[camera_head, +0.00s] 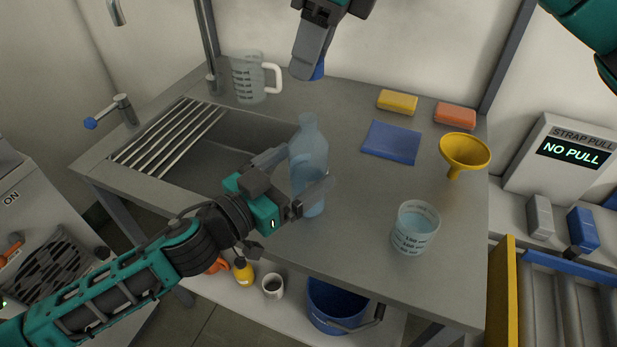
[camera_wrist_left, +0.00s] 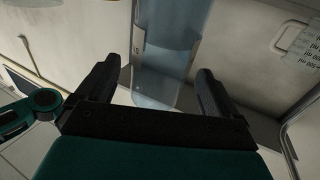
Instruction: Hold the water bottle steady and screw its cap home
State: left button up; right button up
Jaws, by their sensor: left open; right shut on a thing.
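The water bottle (camera_head: 309,150) is clear, pale blue and uncapped, and stands upright on the grey counter beside the sink. My left gripper (camera_head: 300,176) is open, with a finger on either side of the bottle's body. In the left wrist view the bottle (camera_wrist_left: 172,55) shows between and beyond the two fingers of the left gripper (camera_wrist_left: 163,85); I cannot tell whether they touch it. My right gripper (camera_head: 314,62) is at the top of the head view, shut on the blue cap (camera_head: 318,73), which is mostly hidden by a finger. It is above and behind the bottle.
A measuring jug (camera_head: 249,78) stands at the back left by the sink rack (camera_head: 170,135). A clear beaker (camera_head: 414,228) and a yellow funnel (camera_head: 464,152) are to the right. A blue cloth (camera_head: 391,142), yellow sponge (camera_head: 397,101) and orange sponge (camera_head: 455,115) lie behind.

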pick_arm(q)
jog(key=shift+x, duration=1)
jog(key=shift+c, duration=0.2)
jog(key=c, duration=1.5)
jog(key=shift+o, duration=0.2)
pick_arm(e)
send_over(306, 117)
jog(key=shift+s+d+f, duration=0.1)
jog(key=shift+d+f, duration=0.1)
jog(key=shift+f, duration=1.05)
jog(key=shift+s+d+f, duration=0.1)
jog(key=shift+d+f, duration=0.05)
jog(key=shift+f, duration=1.1)
jog(key=shift+f, duration=0.9)
jog(key=shift+f, duration=0.5)
